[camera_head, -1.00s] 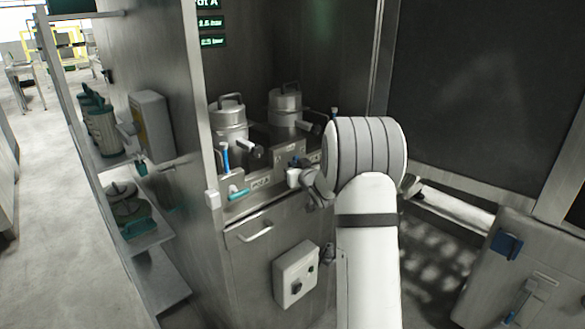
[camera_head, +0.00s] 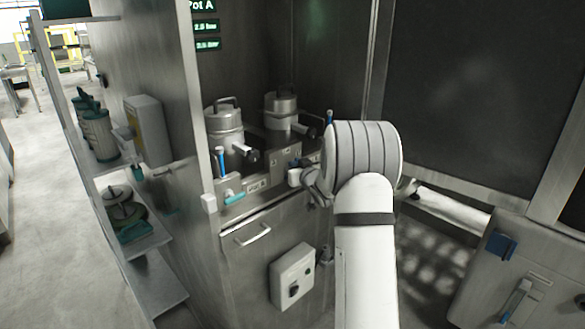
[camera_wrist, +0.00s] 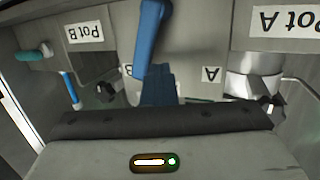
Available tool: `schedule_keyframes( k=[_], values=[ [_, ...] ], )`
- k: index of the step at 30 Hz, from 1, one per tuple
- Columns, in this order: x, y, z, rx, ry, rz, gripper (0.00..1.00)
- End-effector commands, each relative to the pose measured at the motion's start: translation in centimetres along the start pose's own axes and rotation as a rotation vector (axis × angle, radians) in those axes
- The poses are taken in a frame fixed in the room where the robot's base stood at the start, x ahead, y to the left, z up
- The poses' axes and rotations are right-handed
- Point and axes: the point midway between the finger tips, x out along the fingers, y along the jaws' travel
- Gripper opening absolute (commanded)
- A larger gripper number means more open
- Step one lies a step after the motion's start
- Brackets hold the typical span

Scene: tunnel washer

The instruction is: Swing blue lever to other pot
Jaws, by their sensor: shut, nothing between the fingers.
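In the wrist view, which is upside down, the blue lever (camera_wrist: 150,38) hangs into the top centre, between the labels Pot B (camera_wrist: 85,31) and Pot A (camera_wrist: 281,20). Smaller B and A marks flank it on the panel. My gripper (camera_wrist: 158,80) is shut and empty, its dark fingers close to the lever's free end; I cannot tell whether they touch. In the head view my gripper (camera_head: 313,186) is partly hidden by my wrist, in front of the panel. Two metal pots stand behind it, one at left (camera_head: 225,125) and one at right (camera_head: 281,108).
Upright blue handles stand at the left pot (camera_head: 221,162) and right pot (camera_head: 329,117). A teal handle (camera_head: 233,196) sits on the panel front. A grey box (camera_head: 292,276) juts from the cabinet below. A shelf with filters (camera_head: 97,135) stands left, beside open floor.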

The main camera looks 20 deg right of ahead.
Motion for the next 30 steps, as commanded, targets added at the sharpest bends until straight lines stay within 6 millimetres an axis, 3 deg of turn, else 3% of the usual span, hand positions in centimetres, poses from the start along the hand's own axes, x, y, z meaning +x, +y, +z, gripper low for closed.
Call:
schedule_keyframes(
  k=[30],
  values=[
    [0.5, 1.3, 0.2, 0.001, 0.0, 0.002, 0.0]
  ],
)
